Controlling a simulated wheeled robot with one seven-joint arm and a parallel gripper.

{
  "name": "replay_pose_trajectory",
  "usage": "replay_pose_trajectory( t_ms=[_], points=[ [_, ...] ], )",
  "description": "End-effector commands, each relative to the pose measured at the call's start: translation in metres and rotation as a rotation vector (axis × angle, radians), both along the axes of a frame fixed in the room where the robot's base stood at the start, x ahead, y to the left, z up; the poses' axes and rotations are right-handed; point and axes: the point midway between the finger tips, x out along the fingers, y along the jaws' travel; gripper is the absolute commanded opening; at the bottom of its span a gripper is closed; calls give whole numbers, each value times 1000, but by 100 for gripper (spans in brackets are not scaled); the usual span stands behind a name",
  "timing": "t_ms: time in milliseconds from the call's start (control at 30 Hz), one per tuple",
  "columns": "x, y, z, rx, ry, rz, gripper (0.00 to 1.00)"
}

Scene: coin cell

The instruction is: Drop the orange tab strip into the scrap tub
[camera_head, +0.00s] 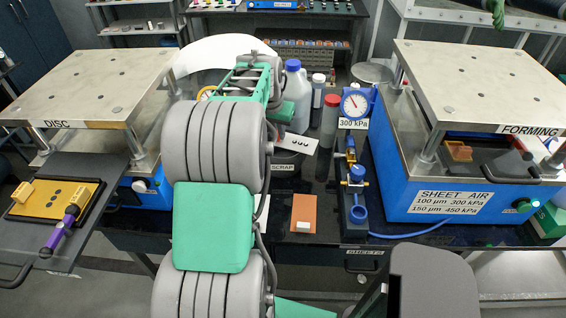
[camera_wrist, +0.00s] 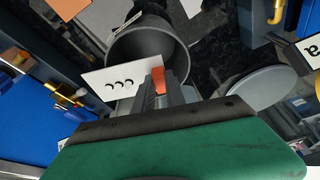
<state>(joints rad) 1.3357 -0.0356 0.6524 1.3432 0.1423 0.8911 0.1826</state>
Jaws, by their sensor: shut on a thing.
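The strip is a white card (camera_wrist: 118,79) with several dark round marks and an orange tab (camera_wrist: 158,80) at one end. My gripper (camera_wrist: 162,88) is shut on the orange tab, and the card sticks out to the left in the wrist view. The scrap tub (camera_wrist: 184,50) is a dark grey round tub below, and the card overlaps its near rim in the picture. How high the strip is above the rim I cannot tell. In the head view the strip (camera_head: 299,142) shows beside my arm, above the SCRAP label (camera_head: 283,167). My arm hides my fingertips there.
A white jug (camera_head: 295,98) and a red-capped bottle (camera_head: 329,115) stand behind the tub. A pressure gauge (camera_head: 355,104) and blue fittings stand to the right. An orange sheet (camera_head: 303,222) lies in front. The FORMING press (camera_head: 480,130) and DISC press (camera_head: 85,90) flank the area.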

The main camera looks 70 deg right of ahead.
Motion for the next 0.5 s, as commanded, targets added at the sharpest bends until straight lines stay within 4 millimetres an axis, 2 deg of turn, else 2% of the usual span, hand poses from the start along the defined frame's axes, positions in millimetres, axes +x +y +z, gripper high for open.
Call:
replay_pose_trajectory(
  t_ms=[200, 233, 500],
  points=[
    [2, 0, 0, -1, 0, 3, 0],
    [2, 0, 0, -1, 0, 3, 17],
    [2, 0, 0, -1, 0, 3, 39]
  ],
)
